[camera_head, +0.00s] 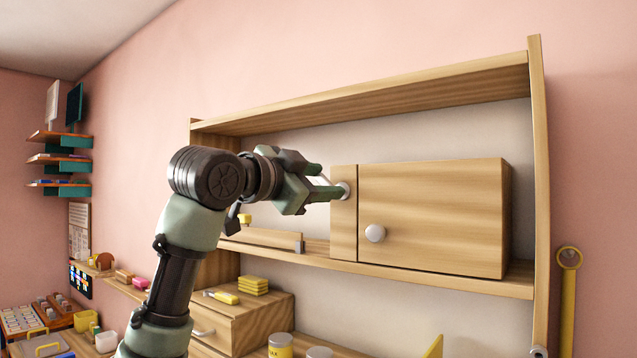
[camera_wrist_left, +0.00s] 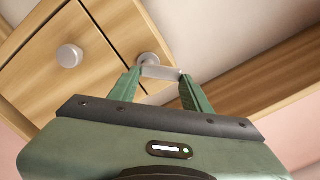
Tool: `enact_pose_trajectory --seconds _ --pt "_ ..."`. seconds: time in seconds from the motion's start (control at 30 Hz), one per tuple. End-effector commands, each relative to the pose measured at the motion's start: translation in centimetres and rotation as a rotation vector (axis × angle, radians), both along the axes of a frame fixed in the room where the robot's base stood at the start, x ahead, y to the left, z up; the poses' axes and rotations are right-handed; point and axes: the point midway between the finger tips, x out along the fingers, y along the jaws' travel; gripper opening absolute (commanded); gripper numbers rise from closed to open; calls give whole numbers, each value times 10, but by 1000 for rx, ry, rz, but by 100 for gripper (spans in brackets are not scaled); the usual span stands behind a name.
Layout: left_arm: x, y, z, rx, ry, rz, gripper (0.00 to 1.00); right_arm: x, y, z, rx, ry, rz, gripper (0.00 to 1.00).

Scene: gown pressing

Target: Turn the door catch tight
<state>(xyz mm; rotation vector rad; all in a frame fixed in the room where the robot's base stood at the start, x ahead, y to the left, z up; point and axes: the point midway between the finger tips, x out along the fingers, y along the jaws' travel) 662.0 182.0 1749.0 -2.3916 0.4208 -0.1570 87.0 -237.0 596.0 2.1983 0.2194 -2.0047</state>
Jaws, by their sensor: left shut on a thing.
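The door catch (camera_head: 344,190) is a pale round piece on the narrow wooden strip left of the cabinet door (camera_head: 440,217). In the left wrist view the catch (camera_wrist_left: 148,60) has a light bar reaching between my fingers. My left gripper (camera_head: 332,192) is shut on this catch, its green fingers at either end of the bar in the left wrist view (camera_wrist_left: 160,88). The door looks closed, and its round white knob (camera_head: 375,233) is free. The fingers hide part of the catch in the head view. My right gripper is not in view.
The cabinet sits on a wooden wall shelf (camera_head: 430,283) with a side panel (camera_head: 541,180) at right. A drawer unit (camera_head: 247,318) with yellow blocks (camera_head: 253,285) stands below. The wall right of the shelf is mostly bare.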

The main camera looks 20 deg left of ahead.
Motion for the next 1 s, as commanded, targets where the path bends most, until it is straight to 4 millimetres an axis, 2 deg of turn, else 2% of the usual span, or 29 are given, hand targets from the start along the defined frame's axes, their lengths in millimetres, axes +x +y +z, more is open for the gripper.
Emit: enact_pose_trajectory --seconds 0.6,1.0 --pt "-5 -10 3 538 -200 1 8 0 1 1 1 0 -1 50" --pt "-6 -15 1 758 -279 0 8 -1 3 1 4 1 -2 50"
